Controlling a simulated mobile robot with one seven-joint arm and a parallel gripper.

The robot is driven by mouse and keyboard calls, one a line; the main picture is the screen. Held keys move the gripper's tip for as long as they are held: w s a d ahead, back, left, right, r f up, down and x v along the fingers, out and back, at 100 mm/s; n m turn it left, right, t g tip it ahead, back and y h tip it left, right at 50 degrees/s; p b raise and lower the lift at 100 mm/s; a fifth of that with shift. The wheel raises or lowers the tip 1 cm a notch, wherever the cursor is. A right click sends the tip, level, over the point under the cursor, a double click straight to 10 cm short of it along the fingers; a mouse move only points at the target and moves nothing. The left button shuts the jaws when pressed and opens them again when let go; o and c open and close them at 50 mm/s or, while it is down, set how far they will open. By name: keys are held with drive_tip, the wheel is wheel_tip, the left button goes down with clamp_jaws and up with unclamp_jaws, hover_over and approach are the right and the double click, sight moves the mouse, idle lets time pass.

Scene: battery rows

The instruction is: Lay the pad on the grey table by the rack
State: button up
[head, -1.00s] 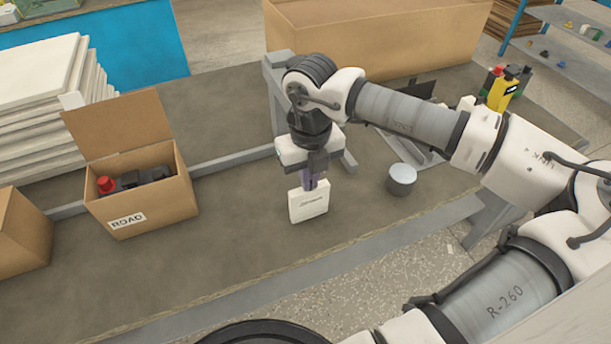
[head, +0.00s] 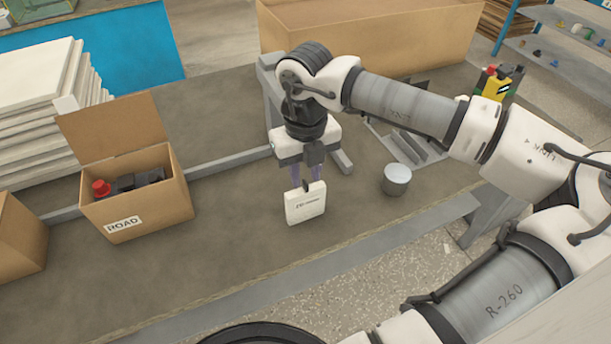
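The white pad (head: 305,207), with small dark print and a black tab at its upper edge, is at the grey-brown table (head: 225,245), in the middle of the head view. A grey slotted rack (head: 424,147) is behind and right of the pad, partly hidden by my arm.
A metal can (head: 396,180) stands right of the pad. An open carton marked ROAD (head: 140,211) is at the left, holding a dark item with a red cap. A long cardboard box (head: 370,35) is behind. White boards (head: 40,105) are stacked far left. Table is clear left of the pad.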

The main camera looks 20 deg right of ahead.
wheel_tip(320, 180, up, 10)
drive_tip(key=b, duration=0.1)
drive_tip(key=shift+r, duration=0.15)
